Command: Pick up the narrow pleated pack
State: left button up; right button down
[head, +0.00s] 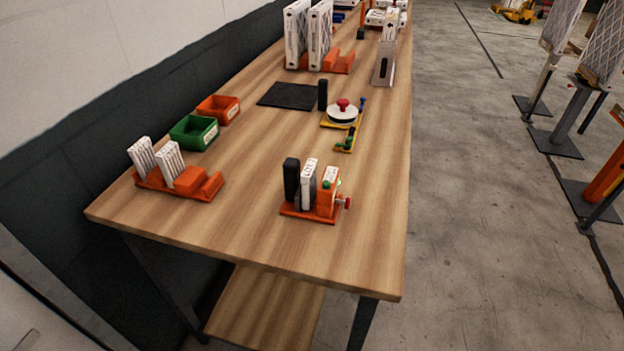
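No gripper of mine shows in the head view. Several white pleated packs stand on the wooden table, and I cannot tell for sure which one is the narrow pack. One slim white pack (308,185) stands nearly upright in an orange fixture (309,213) at the front, between a black block (291,180) and an orange block (326,205). Two small white packs, a left one (142,157) and a right one (169,164), lean in an orange rack (205,190) at the front left. Two larger white packs (297,35) stand in an orange rack (340,62) farther back.
The wooden table (250,240) has clear room along its front edge. A green bin (194,132) and an orange bin (218,109) sit at the left. A black mat (290,96), a red-knobbed round device (342,111) and a grey stand (384,65) lie beyond. Floor stands (555,140) are at right.

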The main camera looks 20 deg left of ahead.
aim_at(308, 177)
jog(key=l+u, duration=1)
jog(key=l, duration=0.2)
jog(key=k+l+u, duration=0.2)
jog(key=l+u, duration=0.3)
